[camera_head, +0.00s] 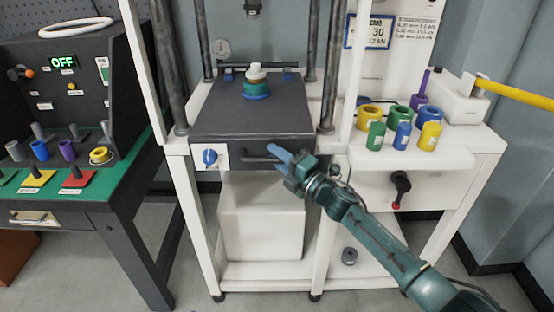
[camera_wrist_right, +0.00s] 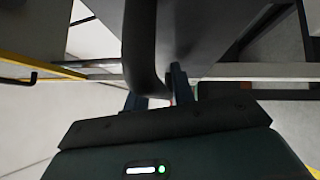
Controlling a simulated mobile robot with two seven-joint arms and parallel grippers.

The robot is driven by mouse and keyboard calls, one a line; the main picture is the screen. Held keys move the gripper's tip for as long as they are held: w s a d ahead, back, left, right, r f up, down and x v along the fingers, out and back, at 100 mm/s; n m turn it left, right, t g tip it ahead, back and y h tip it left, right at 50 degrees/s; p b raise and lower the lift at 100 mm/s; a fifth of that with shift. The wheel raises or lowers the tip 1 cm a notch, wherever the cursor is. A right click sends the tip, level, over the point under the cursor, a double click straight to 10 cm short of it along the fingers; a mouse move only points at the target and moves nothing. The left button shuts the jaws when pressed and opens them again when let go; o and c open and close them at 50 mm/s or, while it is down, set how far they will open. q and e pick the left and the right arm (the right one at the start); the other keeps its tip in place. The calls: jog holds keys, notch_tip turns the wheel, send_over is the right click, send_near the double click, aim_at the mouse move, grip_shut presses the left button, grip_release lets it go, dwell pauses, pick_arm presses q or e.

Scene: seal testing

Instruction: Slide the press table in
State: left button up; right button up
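The press table (camera_head: 222,112) is a dark grey slab between the press columns, above the white frame. A white and green piece on a blue base (camera_head: 256,82) stands on it. Its front face carries a blue knob (camera_head: 209,157) on a white plate and a dark bar handle (camera_head: 258,159). My right gripper (camera_head: 280,154) is at the handle's right part. The right wrist view shows the curved handle (camera_wrist_right: 143,45) close up, overlapping my two fingers (camera_wrist_right: 160,95); whether they grip it is unclear. My left gripper is not in view.
A white side table (camera_head: 470,140) at right holds several coloured rings and cylinders, and a device with a yellow lever (camera_head: 515,95). A black control console (camera_head: 70,85) reading OFF stands at left on a green-topped desk. Press columns (camera_head: 331,65) flank the table.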

jog(key=shift+o, duration=1)
jog(key=shift+s+a, duration=0.1)
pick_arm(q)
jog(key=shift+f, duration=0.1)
pick_arm(e)
jog(key=shift+f, duration=0.1)
jog(key=v, duration=1.3)
dwell(0.7)
